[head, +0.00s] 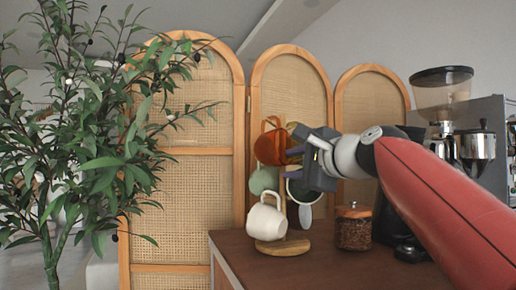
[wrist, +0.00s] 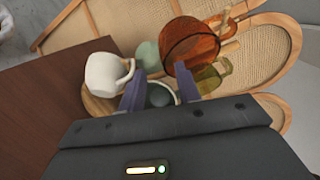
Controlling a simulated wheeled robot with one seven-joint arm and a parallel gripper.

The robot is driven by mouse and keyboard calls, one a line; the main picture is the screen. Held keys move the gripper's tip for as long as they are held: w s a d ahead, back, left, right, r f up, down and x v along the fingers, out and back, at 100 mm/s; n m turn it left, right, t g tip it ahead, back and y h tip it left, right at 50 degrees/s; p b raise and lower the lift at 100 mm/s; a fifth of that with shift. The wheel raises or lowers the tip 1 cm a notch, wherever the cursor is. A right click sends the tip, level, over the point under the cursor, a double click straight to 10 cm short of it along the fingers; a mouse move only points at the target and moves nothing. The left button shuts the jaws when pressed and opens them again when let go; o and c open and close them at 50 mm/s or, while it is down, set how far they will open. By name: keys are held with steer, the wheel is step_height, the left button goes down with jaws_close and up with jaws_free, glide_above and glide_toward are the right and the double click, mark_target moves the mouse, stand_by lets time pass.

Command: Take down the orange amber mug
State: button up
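The orange amber mug (head: 268,147) is translucent and hangs near the top of a mug stand with a round wooden base (head: 283,247). It also shows in the wrist view (wrist: 190,44), up and right of centre, with its mouth partly facing the camera. My gripper (head: 288,163) is beside the mug in the head view and covers part of the stand. In the wrist view my gripper (wrist: 159,70) has its fingers apart with nothing held between them. The right fingertip is close to the mug's lower edge; I cannot tell whether they touch.
A white mug (head: 266,218) hangs tilted low on the stand. A pale green mug (head: 264,180), an olive mug (wrist: 210,78) and a dark green mug (wrist: 160,95) hang close by. A bean jar (head: 354,230) stands to the right. Rattan screens (head: 290,90) stand behind.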

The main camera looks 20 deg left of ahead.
mark_target(283, 164)
steer(key=p+x, duration=0.1)
steer(key=x, duration=0.3)
steer(key=p+x, duration=0.1)
steer(key=x, duration=0.3)
steer(key=shift+w+d+r, duration=0.1)
steer(key=shift+w+d, duration=0.1)
steer(key=shift+d, duration=0.05)
steer(key=shift+c, duration=0.2)
jaws_close()
